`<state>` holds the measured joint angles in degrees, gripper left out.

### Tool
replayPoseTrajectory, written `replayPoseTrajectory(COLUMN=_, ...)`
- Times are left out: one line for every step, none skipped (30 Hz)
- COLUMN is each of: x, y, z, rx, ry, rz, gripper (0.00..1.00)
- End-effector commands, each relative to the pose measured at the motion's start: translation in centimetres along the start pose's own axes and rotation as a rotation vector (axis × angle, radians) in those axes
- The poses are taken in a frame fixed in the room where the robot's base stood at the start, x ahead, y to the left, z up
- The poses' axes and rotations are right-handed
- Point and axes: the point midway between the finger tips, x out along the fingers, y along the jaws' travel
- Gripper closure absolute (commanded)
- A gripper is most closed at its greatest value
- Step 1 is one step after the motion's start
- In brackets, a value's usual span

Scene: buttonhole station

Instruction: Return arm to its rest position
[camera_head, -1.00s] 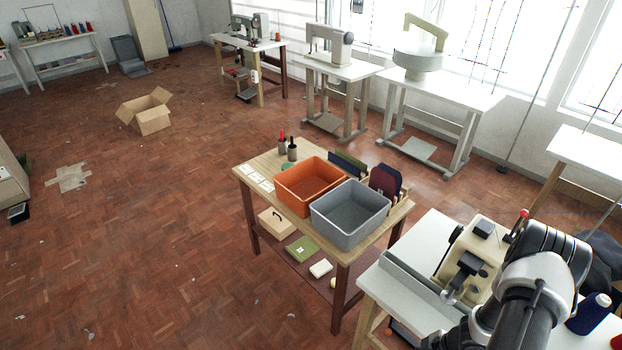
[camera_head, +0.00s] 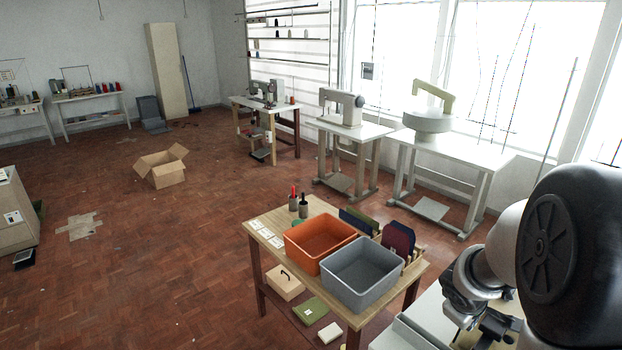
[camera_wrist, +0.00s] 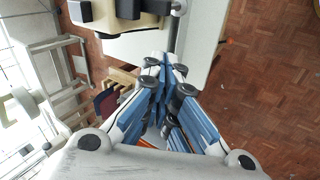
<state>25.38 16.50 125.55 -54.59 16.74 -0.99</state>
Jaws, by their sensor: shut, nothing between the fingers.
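My gripper (camera_wrist: 165,68) shows in the wrist view with its blue-lined fingers together and nothing between them. It hangs above the floor and furniture, in front of the edge of a white tabletop (camera_wrist: 205,50). In the head view my arm fills the lower right, its dark joint close to the camera; the fingers cannot be made out there.
A cream machine (camera_wrist: 118,12) is close by at the top of the wrist view. In the head view an orange bin (camera_head: 318,240) and a grey bin (camera_head: 360,273) stand on a wooden table (camera_head: 268,222). Open floor (camera_head: 160,270) lies left.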

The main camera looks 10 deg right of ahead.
Motion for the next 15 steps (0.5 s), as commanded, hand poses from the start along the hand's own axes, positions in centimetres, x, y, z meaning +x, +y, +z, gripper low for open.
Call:
replayPoseTrajectory(x=-2.7, y=-0.4, z=-0.5, rx=0.046, ry=0.010, rz=0.020, gripper=1.00)
replayPoseTrajectory(x=-4.2, y=-0.8, z=-0.5, rx=0.079, ry=0.011, rz=0.024, gripper=1.00)
replayPoseTrajectory(x=-6.1, y=-1.4, z=-0.5, rx=0.122, ry=0.013, rz=0.026, gripper=1.00)
replayPoseTrajectory(x=-7.5, y=-2.0, z=-0.5, rx=0.154, ry=0.017, rz=0.023, gripper=1.00)
replayPoseTrajectory(x=-8.9, y=-2.7, z=-0.4, rx=0.184, ry=0.022, rz=0.019, gripper=1.00)
replayPoseTrajectory(x=-10.6, y=-3.7, z=-0.2, rx=0.226, ry=0.029, rz=0.009, gripper=1.00)
replayPoseTrajectory(x=-11.9, y=-4.6, z=0.0, rx=0.255, ry=0.035, rz=-0.001, gripper=1.00)
replayPoseTrajectory(x=-13.1, y=-5.6, z=0.2, rx=0.284, ry=0.043, rz=-0.015, gripper=1.00)
replayPoseTrajectory(x=-14.6, y=-7.0, z=0.5, rx=0.321, ry=0.054, rz=-0.036, gripper=1.00)
replayPoseTrajectory(x=-15.7, y=-8.1, z=0.8, rx=0.348, ry=0.062, rz=-0.055, gripper=1.00)
replayPoseTrajectory(x=-16.8, y=-9.3, z=1.1, rx=0.372, ry=0.071, rz=-0.076, gripper=1.00)
replayPoseTrajectory(x=-18.1, y=-10.9, z=1.5, rx=0.403, ry=0.085, rz=-0.108, gripper=1.00)
replayPoseTrajectory(x=-19.0, y=-12.1, z=1.9, rx=0.424, ry=0.094, rz=-0.133, gripper=1.00)
replayPoseTrajectory(x=-19.8, y=-13.4, z=2.2, rx=0.443, ry=0.103, rz=-0.160, gripper=1.00)
replayPoseTrajectory(x=-20.9, y=-14.9, z=2.6, rx=0.463, ry=0.116, rz=-0.196, gripper=1.00)
